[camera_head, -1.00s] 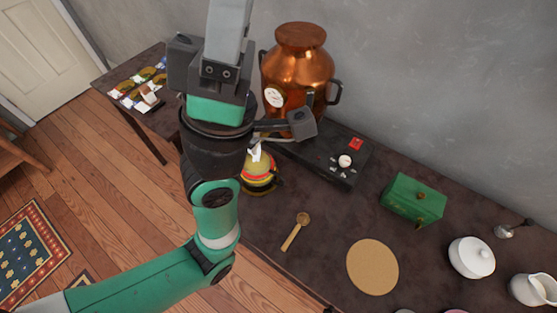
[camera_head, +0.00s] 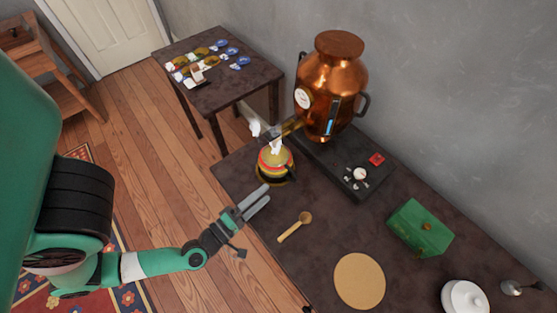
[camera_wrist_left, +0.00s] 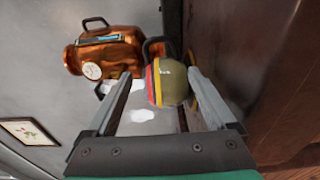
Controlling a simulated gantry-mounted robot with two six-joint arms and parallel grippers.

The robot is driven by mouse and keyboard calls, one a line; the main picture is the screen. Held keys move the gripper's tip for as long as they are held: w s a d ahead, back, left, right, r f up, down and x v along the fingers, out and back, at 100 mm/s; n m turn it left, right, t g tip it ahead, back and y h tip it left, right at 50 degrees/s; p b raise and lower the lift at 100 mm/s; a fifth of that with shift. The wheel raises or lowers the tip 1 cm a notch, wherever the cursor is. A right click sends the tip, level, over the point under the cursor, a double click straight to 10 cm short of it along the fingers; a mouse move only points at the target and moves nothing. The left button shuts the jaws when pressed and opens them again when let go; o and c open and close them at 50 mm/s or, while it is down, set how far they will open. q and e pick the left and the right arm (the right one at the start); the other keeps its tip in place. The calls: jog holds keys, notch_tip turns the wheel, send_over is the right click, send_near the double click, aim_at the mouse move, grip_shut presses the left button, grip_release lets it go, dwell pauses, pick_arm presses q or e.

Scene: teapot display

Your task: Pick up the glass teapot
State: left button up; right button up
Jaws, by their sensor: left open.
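The teapot (camera_head: 275,163), amber with red and yellow bands, sits on the dark table near its left edge, just below the copper urn. A whitish shape above it is too blurred to tell. My left gripper (camera_head: 258,193) is open and empty, below and left of the teapot, with its fingers pointing toward it. In the left wrist view the teapot (camera_wrist_left: 172,88) shows between and beyond the two open fingers of my left gripper (camera_wrist_left: 160,74). I cannot tell whether either finger touches it. The right gripper is not in view.
The copper urn (camera_head: 331,85) stands close behind the teapot, by a black control box (camera_head: 345,165). A wooden spoon (camera_head: 295,227), a round mat (camera_head: 360,281), a green box (camera_head: 420,228) and a white lidded bowl (camera_head: 466,298) lie to the right. A side table (camera_head: 235,95) stands behind.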

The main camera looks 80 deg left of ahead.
aim_at(288, 176)
pick_arm(q)
jog(key=shift+w+a+f+b, duration=0.15)
jog(key=shift+w+a+b, duration=0.05)
jog(key=shift+w+b, duration=0.15)
jog(key=b+x, duration=0.1)
jog(key=x, duration=0.4)
jog(key=shift+b, duration=0.35)
jog(key=shift+w+a, duration=0.2)
jog(key=shift+w, duration=0.1)
jog(key=shift+w+a, duration=0.1)
jog(key=shift+a, duration=0.05)
jog(key=x, duration=0.4)
jog(key=shift+a+r, duration=0.15)
jog(key=shift+r, duration=0.15)
jog(key=shift+w+a+f, duration=0.1)
jog(key=shift+w+a, duration=0.05)
jog(key=shift+w, duration=0.2)
jog(key=shift+s, duration=0.1)
jog(key=shift+c, duration=0.7)
grip_shut()
